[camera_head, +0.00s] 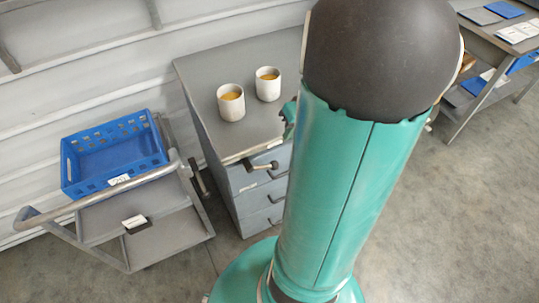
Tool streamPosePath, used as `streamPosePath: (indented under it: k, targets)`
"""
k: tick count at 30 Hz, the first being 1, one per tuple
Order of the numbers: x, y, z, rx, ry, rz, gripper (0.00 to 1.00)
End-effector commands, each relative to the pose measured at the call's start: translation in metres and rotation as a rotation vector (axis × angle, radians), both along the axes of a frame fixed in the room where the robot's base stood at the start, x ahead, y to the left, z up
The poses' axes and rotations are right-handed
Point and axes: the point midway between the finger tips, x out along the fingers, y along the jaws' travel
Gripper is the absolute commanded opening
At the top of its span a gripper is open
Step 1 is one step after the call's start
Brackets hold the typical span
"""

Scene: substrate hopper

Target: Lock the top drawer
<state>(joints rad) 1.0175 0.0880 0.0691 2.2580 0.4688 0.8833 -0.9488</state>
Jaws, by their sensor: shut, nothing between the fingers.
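A grey drawer cabinet (190,72) stands against the wall, left of my arm. Its top drawer (240,178) looks closed. A dark lever-like piece with a pale end (262,166) sticks out at the top drawer's front; I cannot tell whether it is a handle or a lock. Lower drawers with dark handles show below it. My teal arm crosses the picture and covers the right part of the cabinet. A small teal part of my arm shows beside the cabinet top's right edge. My gripper's fingers are hidden behind the arm.
A grey cart (165,238) with a blue crate (112,152) stands close at the left. A table (482,35) stands at the far right. Floor is clear at the lower right.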

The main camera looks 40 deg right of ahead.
Motion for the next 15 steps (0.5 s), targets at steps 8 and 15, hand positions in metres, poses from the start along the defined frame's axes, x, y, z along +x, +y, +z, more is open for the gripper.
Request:
streamPosePath:
  k: [8, 15]
  targets:
    - [0.005, 0.005, -0.016, 0.002, 0.001, 0.001, 0.00]
    - [0.017, 0.015, -0.059, 0.005, 0.003, 0.001, 0.00]
